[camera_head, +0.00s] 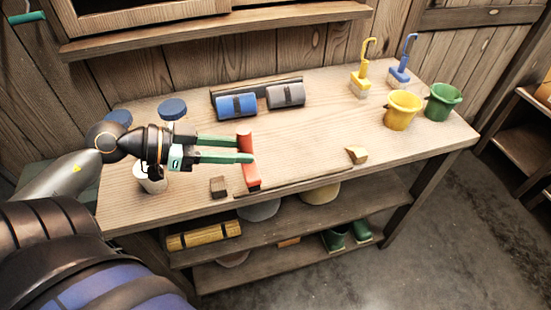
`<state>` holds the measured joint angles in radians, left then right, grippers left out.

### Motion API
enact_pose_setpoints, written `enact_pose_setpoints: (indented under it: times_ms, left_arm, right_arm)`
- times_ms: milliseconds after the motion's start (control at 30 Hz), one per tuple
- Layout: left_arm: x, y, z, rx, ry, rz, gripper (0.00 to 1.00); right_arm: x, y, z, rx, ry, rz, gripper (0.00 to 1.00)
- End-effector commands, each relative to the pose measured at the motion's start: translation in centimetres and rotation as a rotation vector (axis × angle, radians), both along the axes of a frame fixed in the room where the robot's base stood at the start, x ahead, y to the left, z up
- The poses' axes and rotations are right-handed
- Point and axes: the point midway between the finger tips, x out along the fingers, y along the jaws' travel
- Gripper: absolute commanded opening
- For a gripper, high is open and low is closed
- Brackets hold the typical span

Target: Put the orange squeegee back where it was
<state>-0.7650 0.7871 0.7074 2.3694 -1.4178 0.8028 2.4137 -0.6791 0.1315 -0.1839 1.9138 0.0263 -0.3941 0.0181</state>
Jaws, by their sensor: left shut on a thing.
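The orange squeegee (250,172) is in the head view, near the front edge of the wooden workbench, left of its middle. It looks roughly upright in the picture, with a dark strip at its lower end. My left gripper (248,150) comes in from the left with its two green fingers closed on the squeegee's upper part. I cannot tell whether the squeegee's lower end touches the bench top. My right gripper is not in view.
A brown block (218,187) and a wooden wedge (357,155) lie near the workbench (310,125) front. Blue (237,106) and grey (286,95) rolls sit behind. Yellow (402,110) and green (442,102) pots stand at right. The bench centre is mostly clear.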

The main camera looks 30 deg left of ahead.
Motion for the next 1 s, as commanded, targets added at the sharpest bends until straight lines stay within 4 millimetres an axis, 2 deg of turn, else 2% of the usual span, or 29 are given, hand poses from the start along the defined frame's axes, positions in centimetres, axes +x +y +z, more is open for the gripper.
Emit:
enact_pose_setpoints:
  times_ms: [200,400,500,700,1000]
  left_arm:
    - [4.7,1.0,-2.1,0.005,-0.005,-0.002,0.00]
    - [7.9,1.7,-3.5,0.006,-0.006,0.000,0.00]
    - [9.2,1.9,-5.3,0.002,-0.004,0.003,0.00]
    - [11.3,2.3,-7.8,0.001,-0.003,0.002,0.00]
    - [12.5,2.6,-9.4,0.002,-0.003,0.001,0.00]
  right_arm:
    - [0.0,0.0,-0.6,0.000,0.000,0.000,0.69]
    - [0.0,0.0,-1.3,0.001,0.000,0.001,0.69]
    - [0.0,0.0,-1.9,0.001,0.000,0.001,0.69]
    - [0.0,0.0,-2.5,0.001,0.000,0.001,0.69]
    - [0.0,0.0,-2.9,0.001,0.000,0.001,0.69]
